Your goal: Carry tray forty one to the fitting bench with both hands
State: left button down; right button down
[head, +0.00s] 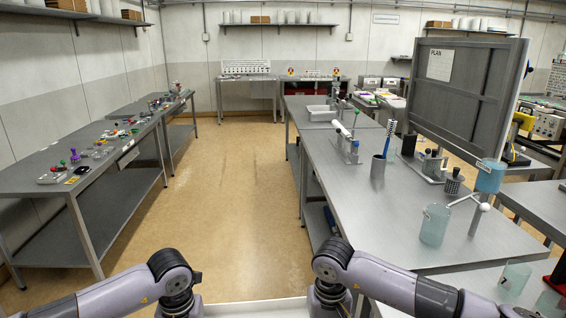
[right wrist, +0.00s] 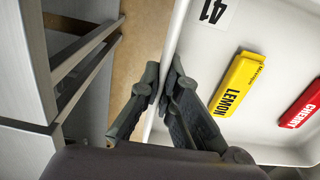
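The white tray forty one shows its inner floor and a "41" label in the right wrist view (right wrist: 262,50). A yellow LEMON box (right wrist: 238,84) and a red CHERRY box (right wrist: 300,103) lie in it. My right gripper (right wrist: 164,72) has one finger on each side of the tray's wall and is closed on it. In the head view only a pale strip of the tray (head: 255,308) shows at the bottom edge, between my two arms. My left arm reaches down there at the left; its gripper fingers are below the frame.
A long steel bench (head: 400,225) on the right carries fixtures, a cup and a dark board (head: 465,92). Another bench (head: 50,160) with small parts runs along the left wall. The tan floor (head: 230,190) between them is clear up to a far bench (head: 247,79).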

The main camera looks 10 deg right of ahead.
aim_at(380, 206)
jog(key=i, duration=3.35)
jog(key=i+z, duration=0.2)
jog(key=z, duration=0.25)
jog(key=i+z, duration=0.15)
jog(key=z, duration=2.45)
